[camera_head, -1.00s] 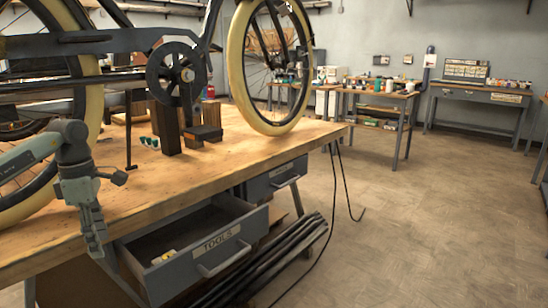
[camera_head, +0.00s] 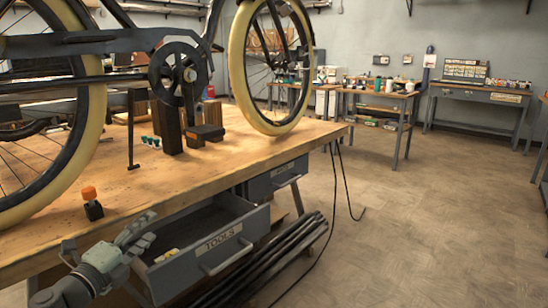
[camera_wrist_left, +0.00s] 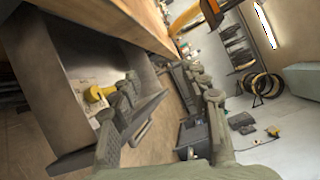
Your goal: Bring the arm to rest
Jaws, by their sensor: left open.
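My left gripper (camera_head: 146,228) is open and empty in the head view. It is low at the left, just off the front edge of the wooden workbench (camera_head: 215,165), near the left side of the open tools drawer (camera_head: 225,245). In the left wrist view both fingers of my left gripper (camera_wrist_left: 168,95) show, spread apart with nothing held between them. The drawer (camera_wrist_left: 80,25) also shows there, with a yellow item (camera_wrist_left: 98,93) beside the fingers. My right gripper is in neither view.
A black item with an orange top (camera_head: 92,203) stands near the bench's front edge. Dark rods (camera_head: 270,262) lie under the drawers. The floor to the right is clear.

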